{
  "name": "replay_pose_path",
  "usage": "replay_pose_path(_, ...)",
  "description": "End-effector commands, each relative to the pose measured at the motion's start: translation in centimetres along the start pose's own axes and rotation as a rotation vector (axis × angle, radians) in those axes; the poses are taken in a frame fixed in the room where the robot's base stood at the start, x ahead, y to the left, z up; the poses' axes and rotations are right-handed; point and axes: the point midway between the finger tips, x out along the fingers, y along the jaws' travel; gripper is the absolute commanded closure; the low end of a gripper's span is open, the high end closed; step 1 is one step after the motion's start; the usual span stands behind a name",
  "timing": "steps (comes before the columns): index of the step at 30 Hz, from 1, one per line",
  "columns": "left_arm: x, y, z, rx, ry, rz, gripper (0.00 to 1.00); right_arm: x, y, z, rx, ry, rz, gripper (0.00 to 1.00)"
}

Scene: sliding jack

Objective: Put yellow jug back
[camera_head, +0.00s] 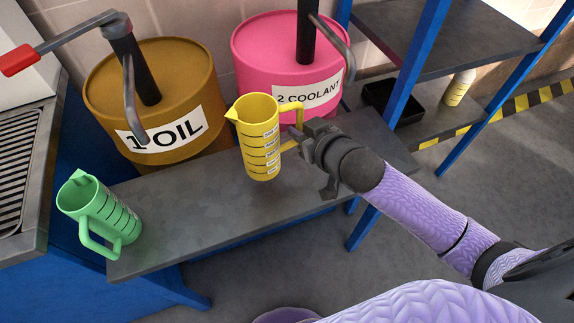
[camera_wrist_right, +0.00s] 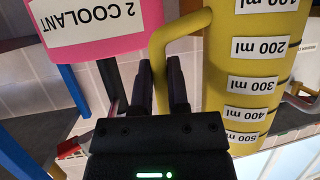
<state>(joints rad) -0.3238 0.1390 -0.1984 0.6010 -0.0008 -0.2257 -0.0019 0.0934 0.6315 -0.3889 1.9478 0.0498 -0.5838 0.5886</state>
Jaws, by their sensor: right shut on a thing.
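The yellow jug (camera_head: 259,140) is upright at the grey shelf, in front of the pink drum; I cannot tell whether its base touches the shelf. My right gripper (camera_head: 299,133) reaches it from the right and is shut on its handle. In the right wrist view the jug's measuring scale (camera_wrist_right: 250,70) fills the right side, and its handle passes between the fingers of my right gripper (camera_wrist_right: 162,85). My left gripper is not in view.
A green jug (camera_head: 98,212) stands tilted in the picture at the shelf's left end. The brown oil drum (camera_head: 150,90) and pink coolant drum (camera_head: 285,50) stand behind the grey shelf (camera_head: 200,215). Blue posts and a black tray (camera_head: 395,100) are at right. The shelf's front middle is clear.

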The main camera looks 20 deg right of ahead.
Motion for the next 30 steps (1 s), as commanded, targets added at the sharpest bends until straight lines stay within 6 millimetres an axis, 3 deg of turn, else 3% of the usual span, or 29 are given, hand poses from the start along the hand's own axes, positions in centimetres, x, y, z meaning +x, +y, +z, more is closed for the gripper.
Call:
replay_pose_path(1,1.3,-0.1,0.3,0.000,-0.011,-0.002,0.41,0.8,0.0,1.9,0.002,-0.006,0.000,1.00)
replay_pose_path(9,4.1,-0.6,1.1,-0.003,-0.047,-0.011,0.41,2.8,0.0,6.6,0.002,-0.004,-0.001,1.00)
replay_pose_path(19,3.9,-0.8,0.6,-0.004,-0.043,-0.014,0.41,2.7,0.0,6.4,0.001,-0.001,-0.001,1.00)
replay_pose_path(20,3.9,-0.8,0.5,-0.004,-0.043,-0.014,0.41,2.7,0.0,6.4,0.001,-0.001,-0.001,0.76)
replay_pose_path(24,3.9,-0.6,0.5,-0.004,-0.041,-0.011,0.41,2.7,0.0,6.4,0.001,-0.001,-0.001,0.47)
replay_pose_path(30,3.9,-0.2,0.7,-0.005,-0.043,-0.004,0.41,2.7,0.0,6.4,0.001,0.000,-0.001,0.45)
